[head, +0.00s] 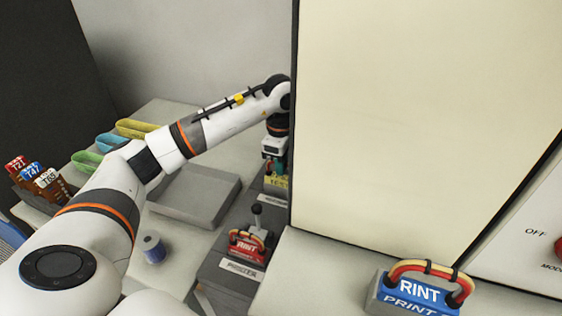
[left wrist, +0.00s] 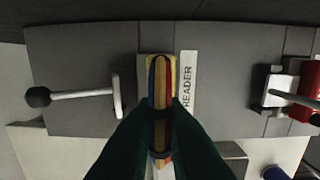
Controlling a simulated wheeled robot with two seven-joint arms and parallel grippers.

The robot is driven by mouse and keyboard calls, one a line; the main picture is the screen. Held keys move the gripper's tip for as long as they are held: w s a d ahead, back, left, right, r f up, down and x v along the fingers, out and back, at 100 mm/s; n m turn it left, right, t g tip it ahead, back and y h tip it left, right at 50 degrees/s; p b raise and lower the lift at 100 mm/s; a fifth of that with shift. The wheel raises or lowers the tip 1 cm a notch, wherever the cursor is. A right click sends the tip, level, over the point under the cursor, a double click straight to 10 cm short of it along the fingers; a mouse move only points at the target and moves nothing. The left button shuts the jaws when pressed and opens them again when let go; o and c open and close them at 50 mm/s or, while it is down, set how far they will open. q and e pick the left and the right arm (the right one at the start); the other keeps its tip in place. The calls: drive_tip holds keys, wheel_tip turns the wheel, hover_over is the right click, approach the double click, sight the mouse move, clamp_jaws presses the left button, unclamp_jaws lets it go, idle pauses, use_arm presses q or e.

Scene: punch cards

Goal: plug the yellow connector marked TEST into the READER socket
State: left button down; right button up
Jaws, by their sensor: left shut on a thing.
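The yellow connector marked TEST (head: 278,181) shows partly below my left gripper (head: 273,163) in the head view. In the left wrist view the yellow connector (left wrist: 149,72) has a loop of red, yellow and blue wires, and my dark green fingers (left wrist: 159,105) are shut on that loop. It is at the grey block beside the READER label (left wrist: 187,80). The socket itself is hidden under the connector, and I cannot tell how deep the connector sits. My right gripper is not in view.
A lever with a black knob (left wrist: 38,97) lies left of the connector. A red connector (head: 248,247) stands by the PRINTER label (head: 240,268). A blue connector (head: 415,293) is at lower right. A cream panel (head: 420,120) rises close beside my left gripper. A grey tray (head: 228,196) looks empty.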

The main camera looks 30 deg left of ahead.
use_arm(q)
drive_tip(key=shift+f+b, duration=0.35)
drive_tip(key=shift+f, duration=0.6)
idle(0.9)
drive_tip(key=c, duration=1.4)
unclamp_jaws()
wheel_tip(320, 180, up, 12)
drive_tip(key=shift+s+r, duration=0.1)
